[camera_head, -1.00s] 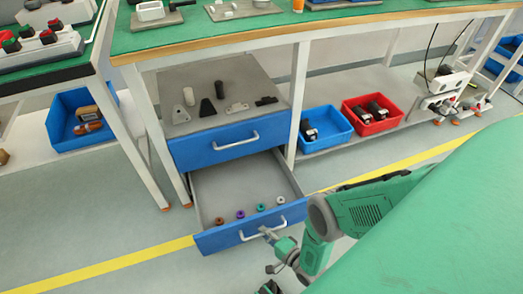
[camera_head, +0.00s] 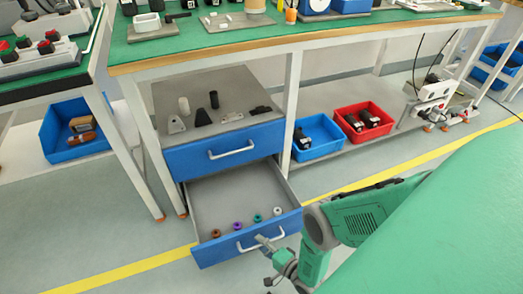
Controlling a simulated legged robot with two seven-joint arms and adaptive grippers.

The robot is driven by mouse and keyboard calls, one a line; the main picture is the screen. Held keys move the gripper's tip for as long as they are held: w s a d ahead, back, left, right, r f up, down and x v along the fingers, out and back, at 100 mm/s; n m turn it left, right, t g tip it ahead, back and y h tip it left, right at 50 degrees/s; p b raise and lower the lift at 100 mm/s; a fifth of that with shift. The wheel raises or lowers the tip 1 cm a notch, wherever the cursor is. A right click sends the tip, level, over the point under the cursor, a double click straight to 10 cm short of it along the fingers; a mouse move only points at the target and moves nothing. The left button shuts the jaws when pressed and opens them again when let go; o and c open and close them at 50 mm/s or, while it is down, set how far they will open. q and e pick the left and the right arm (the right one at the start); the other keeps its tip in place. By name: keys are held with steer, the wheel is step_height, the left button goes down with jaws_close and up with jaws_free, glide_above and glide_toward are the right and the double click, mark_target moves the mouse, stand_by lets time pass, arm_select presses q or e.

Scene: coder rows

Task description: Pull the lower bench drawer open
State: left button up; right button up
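The lower bench drawer (camera_head: 215,252) has a blue front and stands pulled well out from the cabinet, its grey inside showing. Its pale bar handle (camera_head: 247,247) is on the front. My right gripper (camera_head: 265,261) is in front of the drawer front, at the handle's right part. Its fingers look spread apart, one overlapping the handle in the picture and the other lower down. Whether it touches the handle I cannot tell. My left gripper is not in view.
Several small coloured rings (camera_head: 238,226) lie in the lower drawer. The upper drawer (camera_head: 195,161) is shut. A blue bin (camera_head: 318,151) and a red bin (camera_head: 377,134) sit on the shelf to the right. A table leg (camera_head: 290,115) stands beside the cabinet. The floor in front is clear.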

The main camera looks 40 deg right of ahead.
steer(key=shift+w+d+r, duration=0.1)
steer(key=shift+d+r, duration=0.05)
steer(key=shift+r, duration=0.2)
steer(key=o, duration=1)
step_height(320, 180, up, 7)
steer(key=shift+w+f, duration=0.1)
steer(key=shift+w, duration=0.05)
step_height(320, 180, up, 2)
steer(key=shift+r, duration=0.1)
steer(key=c, duration=1)
steer(key=shift+s+a+r, duration=0.15)
steer(key=shift+s+a, duration=0.05)
steer(key=shift+d, duration=0.15)
